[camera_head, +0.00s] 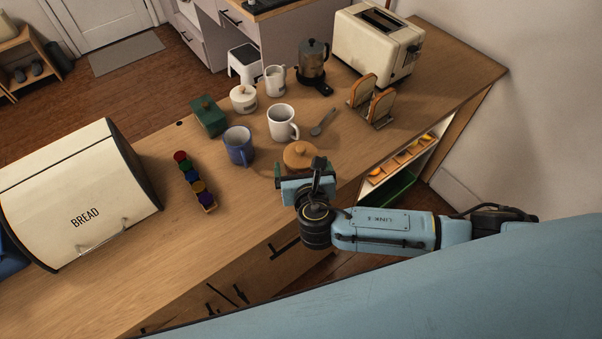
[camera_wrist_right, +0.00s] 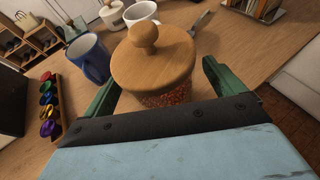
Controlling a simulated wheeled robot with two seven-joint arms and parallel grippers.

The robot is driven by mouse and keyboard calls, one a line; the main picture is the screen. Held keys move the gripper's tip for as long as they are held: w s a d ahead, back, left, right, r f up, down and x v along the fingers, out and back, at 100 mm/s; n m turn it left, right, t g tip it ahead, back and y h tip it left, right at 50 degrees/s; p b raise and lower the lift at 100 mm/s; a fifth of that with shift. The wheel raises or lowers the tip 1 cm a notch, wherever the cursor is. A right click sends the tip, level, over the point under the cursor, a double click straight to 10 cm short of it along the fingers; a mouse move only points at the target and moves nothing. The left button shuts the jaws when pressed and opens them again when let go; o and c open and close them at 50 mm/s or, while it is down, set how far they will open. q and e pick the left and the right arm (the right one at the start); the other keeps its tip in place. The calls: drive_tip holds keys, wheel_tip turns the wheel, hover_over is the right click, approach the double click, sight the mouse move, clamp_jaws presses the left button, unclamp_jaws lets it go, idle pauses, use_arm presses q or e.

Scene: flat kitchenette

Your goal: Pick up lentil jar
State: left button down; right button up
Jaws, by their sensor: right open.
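The lentil jar is a clear jar of red-brown lentils with a round wooden lid and knob; its lid (camera_head: 299,154) shows in the head view near the counter's front edge. In the right wrist view the jar (camera_wrist_right: 165,98) stands upright between the green fingers. My right gripper (camera_head: 293,172) is open, with a finger on each side of the jar. The lower part of the jar is hidden behind the gripper body. I cannot tell whether either finger touches it. My left gripper is not in view.
A blue mug (camera_head: 238,148) and a white mug (camera_head: 282,123) stand close behind the jar, with a spoon (camera_head: 323,122) to the right. A rack of coloured capsules (camera_head: 195,182) and a bread box (camera_head: 80,200) are at left. Toast slices (camera_head: 381,106) and a toaster (camera_head: 375,48) are at right.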

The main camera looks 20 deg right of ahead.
drive_tip(key=shift+x, duration=0.9)
drive_tip(key=c, duration=1.9)
drive_tip(key=shift+w+r, duration=0.1)
drive_tip(key=shift+c, duration=0.7)
